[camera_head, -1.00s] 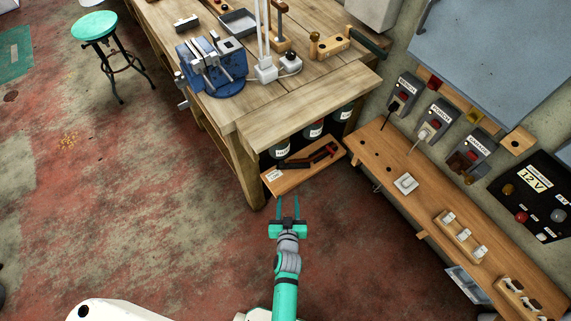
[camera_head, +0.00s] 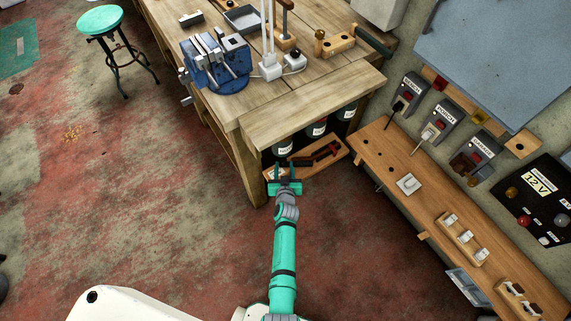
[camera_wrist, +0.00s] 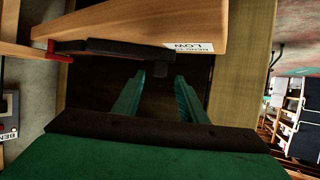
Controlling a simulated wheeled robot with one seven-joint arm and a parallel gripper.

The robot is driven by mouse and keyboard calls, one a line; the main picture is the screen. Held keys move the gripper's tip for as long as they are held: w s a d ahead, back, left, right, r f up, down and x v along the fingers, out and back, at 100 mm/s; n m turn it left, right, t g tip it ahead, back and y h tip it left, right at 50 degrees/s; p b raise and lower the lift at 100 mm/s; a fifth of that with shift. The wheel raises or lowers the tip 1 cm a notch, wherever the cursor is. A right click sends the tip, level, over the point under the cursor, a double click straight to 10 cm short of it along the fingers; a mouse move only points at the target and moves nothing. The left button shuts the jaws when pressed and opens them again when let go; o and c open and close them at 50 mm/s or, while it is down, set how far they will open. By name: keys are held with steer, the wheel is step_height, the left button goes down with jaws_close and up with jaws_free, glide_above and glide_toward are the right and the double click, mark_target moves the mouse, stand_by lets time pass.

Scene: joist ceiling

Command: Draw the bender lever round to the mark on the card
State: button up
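A low wooden board (camera_head: 335,156) under the workbench end carries a dark bar (camera_wrist: 110,50) with a red part (camera_wrist: 58,57); the red and black piece also shows in the head view (camera_head: 325,153). It may be the bender lever, but I cannot tell for certain. A white printed card (camera_wrist: 190,47) is on the board's edge, upside down in the wrist view. My gripper (camera_head: 280,172) is at the board's left end, hiding part of it. In the wrist view its fingers (camera_wrist: 160,78) are apart and empty, just short of the bar.
The workbench (camera_head: 310,110) overhangs the board, with its wooden leg (camera_head: 246,165) close left of my gripper. A blue vise (camera_head: 215,65) stands on top. A long wooden shelf (camera_head: 420,190) with switches and plugs runs along the right. The floor (camera_head: 150,200) at left is open.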

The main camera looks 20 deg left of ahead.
steer(key=shift+x, duration=1.3)
steer(key=shift+c, duration=0.3)
